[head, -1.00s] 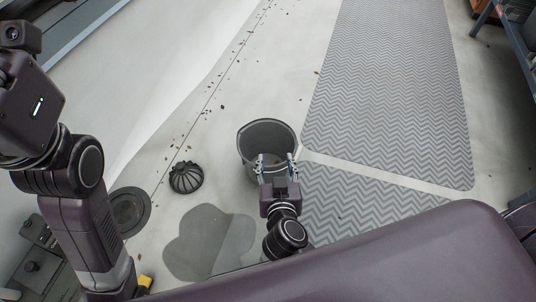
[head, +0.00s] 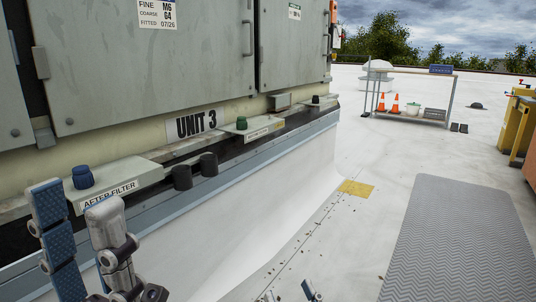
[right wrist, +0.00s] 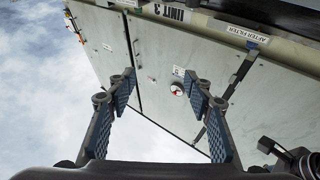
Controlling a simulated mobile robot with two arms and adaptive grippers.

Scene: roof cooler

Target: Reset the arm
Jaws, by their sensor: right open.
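My left gripper (head: 78,222) stands upright at the lower left of the head view, close to the camera. Its two fingers are apart with nothing between them. My right gripper (head: 288,295) shows only as fingertips at the bottom edge of the head view. In the right wrist view its two fingers (right wrist: 163,88) are spread wide and empty, with cabinet doors and sky beyond them. The rest of the right arm is hidden below the head view.
The grey cabinet (head: 150,70) marked UNIT 3 fills the left, with a ledge of knobs and an AFTER FILTER label (head: 108,195). A grey mat (head: 460,240) lies at right. Orange cones (head: 395,104) and a rack stand far off. White roof between is mostly clear, with scattered debris.

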